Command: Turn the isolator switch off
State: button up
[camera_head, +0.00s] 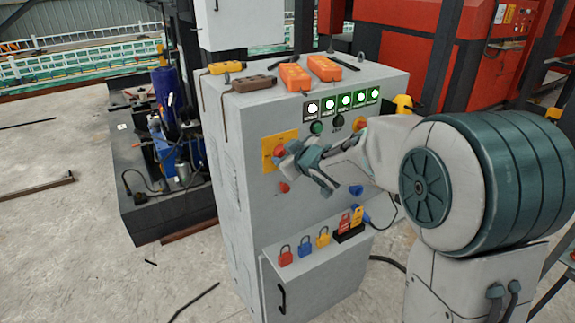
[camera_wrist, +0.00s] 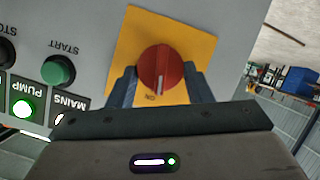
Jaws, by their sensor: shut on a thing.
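The isolator switch is a red rotary knob (camera_wrist: 162,66) on a yellow plate (camera_wrist: 128,42), on the front of a grey cabinet (camera_head: 235,160). In the wrist view its white pointer line lies toward the "ON" label (camera_wrist: 150,97). My gripper (camera_wrist: 160,80) has one dark finger on each side of the knob and is shut on it. In the head view my gripper (camera_head: 290,156) reaches in from the right and covers part of the knob (camera_head: 278,151) and its yellow plate (camera_head: 269,142).
A green START button (camera_wrist: 58,71) and lit lamps (camera_head: 344,101) are near the switch. Another red knob (camera_head: 284,187) sits below. Orange devices (camera_head: 295,76) lie on top.

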jog(key=n+t+h+b, duration=0.1)
jog(key=n+b, duration=0.3)
jog(key=b, duration=0.7)
jog(key=f+n+t+h+b, duration=0.1)
jog(key=n+t+b, duration=0.2)
jog(key=b, duration=0.9)
jog(key=n+t+b, duration=0.1)
jog(key=n+b, duration=0.4)
jog(key=b, duration=0.7)
jog(key=shift+s+a+f+t+h, duration=0.25)
jog(key=shift+s+a+t+h, duration=0.05)
jog(key=shift+a+t+h, duration=0.1)
jog(key=shift+r, duration=0.1)
jog(key=o, duration=1)
jog(key=v, duration=1.4)
jog(key=shift+a+p, duration=0.1)
jog(key=shift+p, duration=0.2)
jog(key=shift+w, duration=0.1)
